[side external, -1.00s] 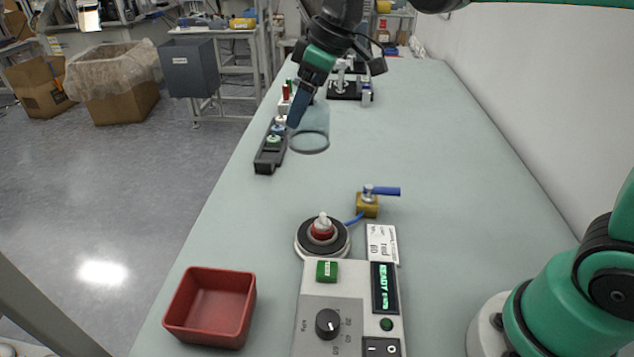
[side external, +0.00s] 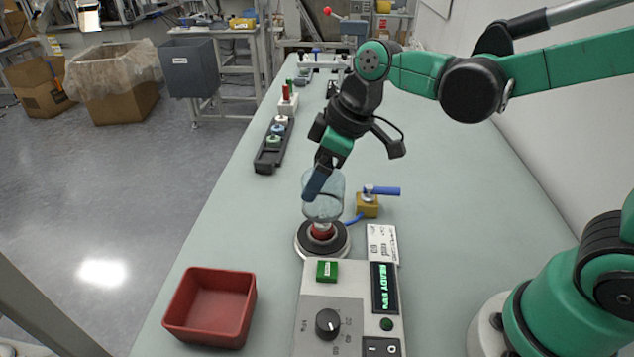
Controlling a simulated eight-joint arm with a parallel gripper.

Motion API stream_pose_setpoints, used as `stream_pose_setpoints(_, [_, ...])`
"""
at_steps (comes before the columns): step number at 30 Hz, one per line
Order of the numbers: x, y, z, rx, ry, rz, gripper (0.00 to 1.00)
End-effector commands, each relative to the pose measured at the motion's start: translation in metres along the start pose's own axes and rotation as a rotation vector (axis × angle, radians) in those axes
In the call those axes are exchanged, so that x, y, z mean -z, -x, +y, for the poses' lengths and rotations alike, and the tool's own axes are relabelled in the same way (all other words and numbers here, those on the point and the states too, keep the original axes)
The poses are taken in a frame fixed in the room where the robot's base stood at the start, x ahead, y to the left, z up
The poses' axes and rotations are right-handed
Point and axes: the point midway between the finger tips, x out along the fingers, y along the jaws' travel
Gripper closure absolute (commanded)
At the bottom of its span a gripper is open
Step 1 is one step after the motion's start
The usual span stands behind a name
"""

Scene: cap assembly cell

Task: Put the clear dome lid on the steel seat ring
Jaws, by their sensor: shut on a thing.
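The clear dome lid (side external: 328,206) is held by my gripper (side external: 316,186), whose blue fingers are shut on it. The lid hangs just above the steel seat ring (side external: 302,240), roughly over its middle. The ring sits on a dark round base behind the control box. A red and white part (side external: 321,231) stands in the ring's centre, and its top is hidden behind or inside the lid. I cannot tell whether the lid's rim touches that part.
A brass valve with a blue handle (side external: 381,191) stands close right of the ring. The control box (side external: 345,315), showing READY, is in front. A red tray (side external: 211,306) lies front left. A black rack (side external: 271,150) stands farther back. The table's right side is mostly clear.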

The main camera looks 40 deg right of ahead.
Motion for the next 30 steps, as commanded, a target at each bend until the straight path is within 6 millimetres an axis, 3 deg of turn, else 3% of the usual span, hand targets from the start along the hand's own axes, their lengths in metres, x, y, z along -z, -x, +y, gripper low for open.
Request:
stream_pose_setpoints(14, [-0.006, -0.015, 0.001, 0.0, 0.0, 0.0, 0.74])
stream_pose_setpoints(30, [-0.007, -0.018, 0.0, 0.0, 0.0, 0.0, 0.74])
